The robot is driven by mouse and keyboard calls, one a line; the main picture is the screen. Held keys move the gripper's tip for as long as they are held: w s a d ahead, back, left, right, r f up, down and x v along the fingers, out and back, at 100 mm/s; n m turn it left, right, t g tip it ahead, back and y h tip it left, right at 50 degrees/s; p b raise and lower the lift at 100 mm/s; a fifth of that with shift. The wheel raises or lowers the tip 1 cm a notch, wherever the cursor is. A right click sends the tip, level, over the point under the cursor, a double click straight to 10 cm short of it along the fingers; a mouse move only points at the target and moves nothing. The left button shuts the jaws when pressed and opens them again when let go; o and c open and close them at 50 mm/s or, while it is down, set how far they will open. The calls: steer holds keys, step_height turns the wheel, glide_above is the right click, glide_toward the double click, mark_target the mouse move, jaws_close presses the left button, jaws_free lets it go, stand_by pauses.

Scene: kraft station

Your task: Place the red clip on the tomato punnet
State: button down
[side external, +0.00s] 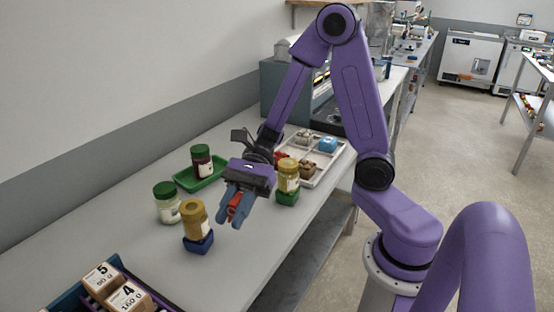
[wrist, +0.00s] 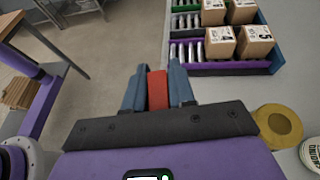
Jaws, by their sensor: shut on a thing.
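My gripper (side external: 232,217) is shut on the red clip (side external: 238,205), above the bench and beside a yellow-lidded jar. In the wrist view the red clip (wrist: 157,91) sits between the two blue-grey fingers. A pale divided tray (side external: 334,163) lies behind my gripper, toward the back of the bench. It holds a blue item (side external: 327,144), a brown item (side external: 307,169) and a grey-brown item (side external: 304,138). A red item (side external: 281,157) at its left edge is partly hidden by my wrist. I cannot tell which is the tomato punnet.
A green-lidded jar (side external: 167,204) stands nearby. Numbered boxes (side external: 128,296) fill the near corner.

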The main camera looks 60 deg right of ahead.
steer(key=shift+r, duration=0.95)
steer(key=w+d+m+t+h, duration=0.3)
steer(key=w+d+m+t, duration=0.7)
steer(key=w+d, duration=0.6)
steer(key=w+d+m+t+h, duration=0.3)
steer(key=d+m+t+h, duration=0.2)
steer(key=d, duration=1)
steer(key=s+d+f+m+h, duration=0.2)
steer(key=d+m+h, duration=0.3)
steer(key=d, duration=0.7)
steer(key=shift+t, duration=0.4)
steer(key=shift+d+f, duration=0.1)
steer(key=shift+f, duration=5.55)
steer(key=c, duration=0.9)
jaws_free()
steer(key=shift+f, duration=0.1)
steer(key=shift+c, duration=0.2)
